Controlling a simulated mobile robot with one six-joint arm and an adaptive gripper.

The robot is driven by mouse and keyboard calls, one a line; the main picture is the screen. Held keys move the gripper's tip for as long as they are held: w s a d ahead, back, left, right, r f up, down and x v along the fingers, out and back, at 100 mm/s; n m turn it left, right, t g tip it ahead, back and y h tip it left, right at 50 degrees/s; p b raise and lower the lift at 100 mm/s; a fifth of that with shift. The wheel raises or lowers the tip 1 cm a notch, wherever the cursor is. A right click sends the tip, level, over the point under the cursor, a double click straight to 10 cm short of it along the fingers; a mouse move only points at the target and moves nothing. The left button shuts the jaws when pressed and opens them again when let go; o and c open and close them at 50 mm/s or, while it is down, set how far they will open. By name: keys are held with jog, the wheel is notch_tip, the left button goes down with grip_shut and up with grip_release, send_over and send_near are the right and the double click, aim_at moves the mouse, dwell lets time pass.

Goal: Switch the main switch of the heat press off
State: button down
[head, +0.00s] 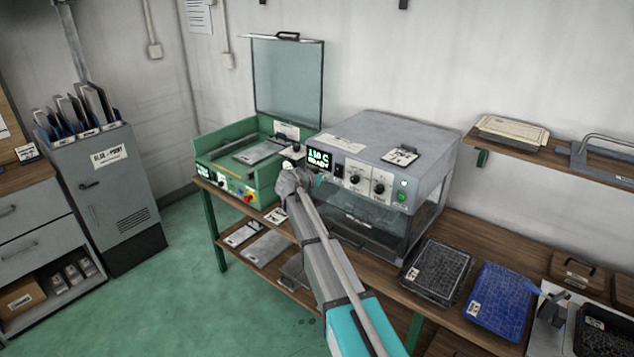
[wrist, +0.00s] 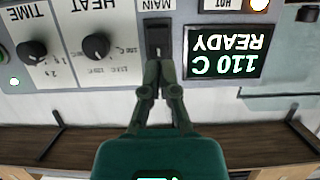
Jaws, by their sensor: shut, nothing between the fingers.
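The heat press (head: 385,140) is the grey box-shaped machine on the bench, with a lit display (head: 318,158) reading 110 C READY. Its main switch (head: 339,171) is a small dark rocker beside the display. In the wrist view, where the panel appears upside down, the main switch (wrist: 158,38) sits under the label MAIN. My gripper (wrist: 158,72) is shut and empty, its fingertips over the near end of the switch in that view. I cannot tell whether they touch it. In the head view my gripper (head: 312,181) is just left of the switch, partly hidden by my arm.
HEAT (wrist: 96,46) and TIME (wrist: 32,50) knobs sit beside the switch. A green machine (head: 250,165) with a raised glass lid and red button stands left of the press. A black tray (head: 436,272) and blue tray (head: 499,300) lie to the right.

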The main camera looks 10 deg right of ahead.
aim_at(336, 173)
jog(key=shift+b+x, duration=0.6)
jog(key=shift+x, duration=2)
